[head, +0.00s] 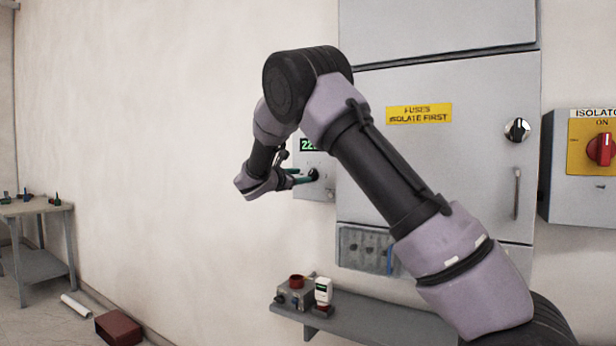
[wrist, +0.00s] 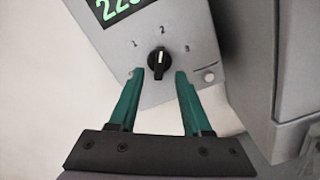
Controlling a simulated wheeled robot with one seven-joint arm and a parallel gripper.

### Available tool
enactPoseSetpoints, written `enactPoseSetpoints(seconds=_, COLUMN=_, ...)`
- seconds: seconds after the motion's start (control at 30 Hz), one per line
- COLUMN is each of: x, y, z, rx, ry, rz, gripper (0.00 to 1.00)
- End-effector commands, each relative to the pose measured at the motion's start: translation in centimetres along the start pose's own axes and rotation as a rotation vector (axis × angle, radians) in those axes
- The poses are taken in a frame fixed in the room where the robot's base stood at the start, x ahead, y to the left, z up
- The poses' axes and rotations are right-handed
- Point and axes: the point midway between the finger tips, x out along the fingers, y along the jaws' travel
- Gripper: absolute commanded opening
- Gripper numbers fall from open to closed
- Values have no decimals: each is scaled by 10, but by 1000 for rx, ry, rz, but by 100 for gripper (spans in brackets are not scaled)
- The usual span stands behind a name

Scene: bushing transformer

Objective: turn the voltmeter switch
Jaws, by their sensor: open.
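The voltmeter switch (wrist: 158,62) is a black rotary knob on a grey panel, with a pale pointer line and marks around it, among them 1 and 2. It also shows as a dark knob in the head view (head: 313,174). The voltmeter's green digital display (wrist: 118,8) sits above it, partly cut off. My gripper (wrist: 155,73) has green fingers, open and apart, one on each side of the knob in the wrist view. I cannot tell whether the fingers reach as far as the knob. In the head view my gripper (head: 302,178) is at the panel's left side.
A large grey cabinet (head: 470,150) stands right of the voltmeter, its edge close by in the wrist view. An isolator box (head: 590,205) with a red handle is further right. A shelf (head: 375,322) below holds small devices. Bare wall lies to the left.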

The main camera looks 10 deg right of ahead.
Motion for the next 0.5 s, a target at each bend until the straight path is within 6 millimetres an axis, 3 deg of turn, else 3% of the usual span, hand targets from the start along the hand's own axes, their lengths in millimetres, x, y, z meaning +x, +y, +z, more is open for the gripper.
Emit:
enactPoseSetpoints(seconds=0.2, x=37, y=0, z=0, rx=1, ry=0, rz=-1, gripper=49)
enactPoseSetpoints(seconds=0.5, x=52, y=0, z=0, rx=1, ry=2, rz=1, gripper=49)
